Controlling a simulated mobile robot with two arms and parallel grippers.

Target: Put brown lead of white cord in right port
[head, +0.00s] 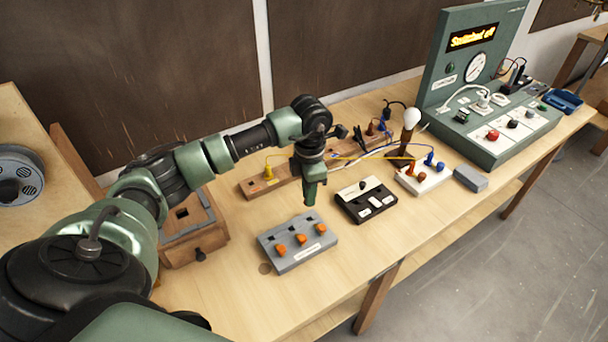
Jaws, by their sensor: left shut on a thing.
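My left gripper (309,197) points down above the table, behind the grey block with orange levers (297,241) and left of the black block (366,200). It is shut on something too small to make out. A thin white cord (376,150) lies behind it, near the wooden strip (258,186); its brown lead cannot be picked out. The grey block has three dark holes along its far side and three orange levers. The black block carries white parts on top. Which of these has the right port cannot be told. My right gripper is not in view.
A bulb (411,118) stands behind a white terminal block (423,178) with coloured plugs. A yellow wire (345,158) crosses behind my gripper. A green test panel (484,135) stands at the right, a wooden box (190,238) at the left. The front table strip is clear.

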